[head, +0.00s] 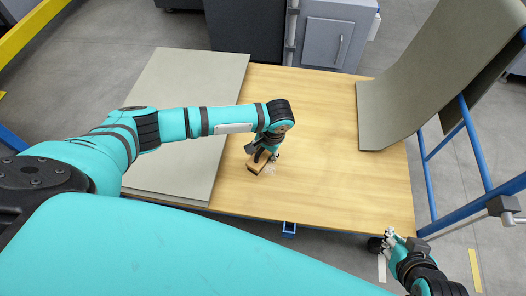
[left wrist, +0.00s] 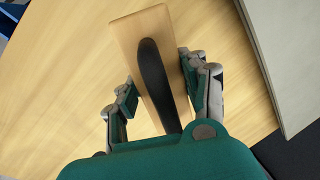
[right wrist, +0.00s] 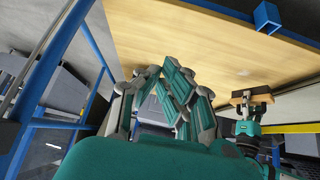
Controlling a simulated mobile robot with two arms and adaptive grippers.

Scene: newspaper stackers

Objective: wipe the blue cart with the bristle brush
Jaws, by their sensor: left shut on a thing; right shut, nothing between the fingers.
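The blue cart has a light wooden top (head: 330,190) and blue rails at its right side. The bristle brush (head: 256,166) has a wooden block and a black handle. My left gripper (head: 266,154) is shut on it, low over the middle of the top. In the left wrist view, the brush (left wrist: 154,70) sits between the two fingers; its bristles are hidden, so contact with the top is unclear. A small pale speckled patch (head: 270,169) shows beside the brush. My right gripper (head: 389,238) is shut and empty, off the cart's front right corner.
A grey sheet (head: 200,90) lies flat on the left part of the top. A curved grey sheet (head: 410,85) rises at the right by the blue rails (head: 470,135). Grey cabinets (head: 335,38) stand behind. The wooden top around the brush is otherwise clear.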

